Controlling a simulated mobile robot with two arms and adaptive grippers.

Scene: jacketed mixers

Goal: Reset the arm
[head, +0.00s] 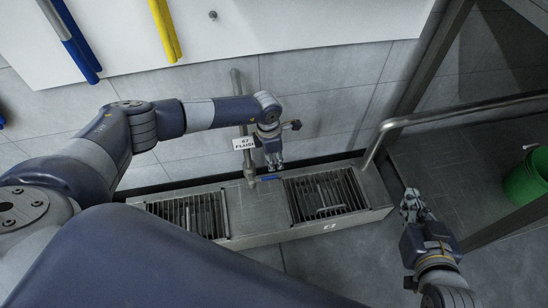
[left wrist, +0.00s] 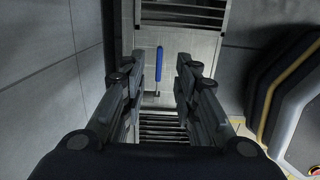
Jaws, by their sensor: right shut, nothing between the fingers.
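My left gripper (head: 273,161) is above the steel drain trough, close to a vertical pipe with a white tag. In the left wrist view the fingers of my left gripper (left wrist: 161,70) are spread apart with nothing between them. A blue valve handle (head: 271,178) shows just below that gripper; in the left wrist view the handle (left wrist: 159,62) lies beyond the fingertips, apart from them. My right gripper (head: 411,202) is at the right, over the floor beside the trough's right end. Its fingers are together and hold nothing.
The steel trough (head: 262,230) with two grates runs along the tiled wall. The tagged pipe (head: 238,100) rises beside my left gripper. A steel rail (head: 460,112) bends down at the trough's right end. A green bucket (head: 525,177) stands far right.

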